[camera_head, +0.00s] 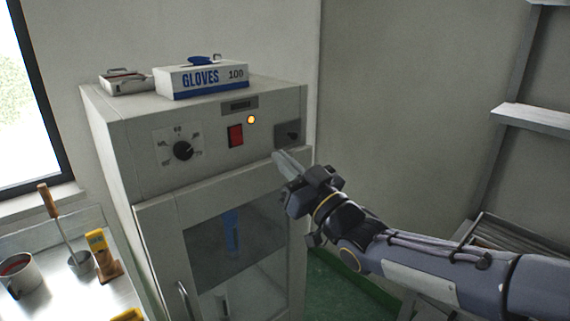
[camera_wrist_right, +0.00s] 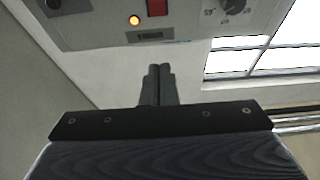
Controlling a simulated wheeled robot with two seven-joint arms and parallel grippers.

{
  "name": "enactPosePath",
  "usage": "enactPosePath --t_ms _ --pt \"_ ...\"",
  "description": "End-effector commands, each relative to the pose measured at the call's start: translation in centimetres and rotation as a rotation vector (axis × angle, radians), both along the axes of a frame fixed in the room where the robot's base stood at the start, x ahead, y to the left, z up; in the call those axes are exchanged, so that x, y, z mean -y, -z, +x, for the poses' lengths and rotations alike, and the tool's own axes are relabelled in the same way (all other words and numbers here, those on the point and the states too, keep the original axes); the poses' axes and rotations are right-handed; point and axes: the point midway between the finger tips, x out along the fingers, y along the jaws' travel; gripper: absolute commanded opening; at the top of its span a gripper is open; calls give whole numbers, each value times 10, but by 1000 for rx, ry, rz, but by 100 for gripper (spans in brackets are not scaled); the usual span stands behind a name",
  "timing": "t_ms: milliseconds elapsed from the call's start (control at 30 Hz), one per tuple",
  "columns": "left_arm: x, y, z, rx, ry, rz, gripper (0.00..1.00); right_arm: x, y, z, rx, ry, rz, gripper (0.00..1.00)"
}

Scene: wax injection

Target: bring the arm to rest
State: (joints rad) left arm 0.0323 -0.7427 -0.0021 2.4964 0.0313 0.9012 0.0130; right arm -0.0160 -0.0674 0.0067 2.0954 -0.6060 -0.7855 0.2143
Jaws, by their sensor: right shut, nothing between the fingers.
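My right gripper (camera_head: 279,158) is shut and empty. Its fingertips are in front of the upper right of the cabinet's control panel, just below and left of the dark latch plate (camera_head: 288,133). I cannot tell whether they touch the cabinet. In the right wrist view the closed fingers (camera_wrist_right: 157,84) point up, with the panel beyond them. The cabinet (camera_head: 120,135) has a black dial (camera_head: 183,150), a red switch (camera_head: 236,135) and a lit orange lamp (camera_head: 251,119). The lamp also shows in the right wrist view (camera_wrist_right: 134,20). My left gripper is not in view.
A gloves box (camera_head: 200,80) and a small metal case (camera_head: 126,82) lie on the cabinet. At left, a bench (camera_head: 60,295) holds a mug (camera_head: 17,274), a wooden-handled tool (camera_head: 48,202) and a yellow-topped item (camera_head: 97,241). A shelf (camera_head: 540,118) is at the right. The wall area between is clear.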

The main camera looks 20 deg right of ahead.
Motion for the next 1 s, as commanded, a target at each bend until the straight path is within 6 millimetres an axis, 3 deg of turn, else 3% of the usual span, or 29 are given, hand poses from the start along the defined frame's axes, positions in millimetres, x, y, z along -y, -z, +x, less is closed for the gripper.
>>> enactPosePath --t_ms 300,367,467,567,700,833,1000 --pt "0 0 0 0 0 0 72 3 3 -1 -21 14 -1 0" --pt "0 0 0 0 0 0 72 10 9 -4 -68 41 -1 0" --pt "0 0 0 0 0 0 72 28 34 -15 -220 116 0 0" --pt "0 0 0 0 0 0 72 48 77 -42 -452 195 12 0" --pt "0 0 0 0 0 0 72 57 147 -105 -814 237 45 0" --pt "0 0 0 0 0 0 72 43 201 -173 -1116 195 78 0" --pt "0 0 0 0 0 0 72 19 238 -239 -1366 100 98 0"
